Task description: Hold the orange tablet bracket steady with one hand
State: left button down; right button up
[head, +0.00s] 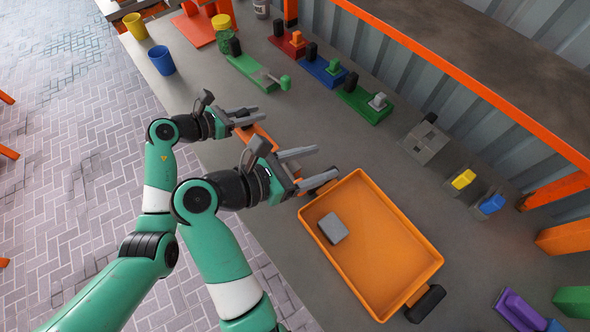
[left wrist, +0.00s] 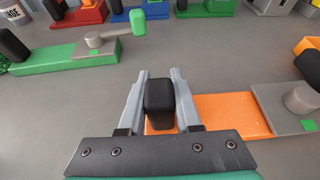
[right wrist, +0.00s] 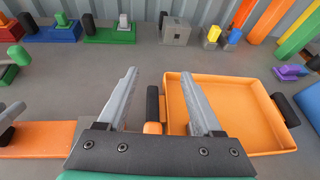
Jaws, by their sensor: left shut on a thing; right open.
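The orange bracket (head: 262,136) lies flat on the grey table under my two arms in the head view, partly covered. In the left wrist view its orange board (left wrist: 228,113) carries a black upright handle (left wrist: 160,98) at one end and a grey block (left wrist: 288,112) with a round knob at the other. My left gripper (head: 250,117) is shut on the black handle, one finger on each side. My right gripper (head: 322,163) is open beside the orange tray (head: 415,241). In the right wrist view the tray's black near handle (right wrist: 153,102) shows between its fingers.
A grey block (head: 333,228) lies in the tray. Green (head: 252,73), blue (head: 323,70) and other fixtures line the back of the table. A blue cup (head: 161,60) and yellow cup (head: 135,26) stand at the far left. Bare table lies between bracket and fixtures.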

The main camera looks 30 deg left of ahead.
send_near(290, 173)
jog(key=d, duration=0.5)
jog(key=shift+r+x, duration=0.15)
jog(key=shift+x, duration=1.6)
jog(key=shift+r+x, duration=0.2)
jog(key=shift+x, duration=1.5)
jog(key=shift+d, duration=0.15)
grip_shut()
grip_release()
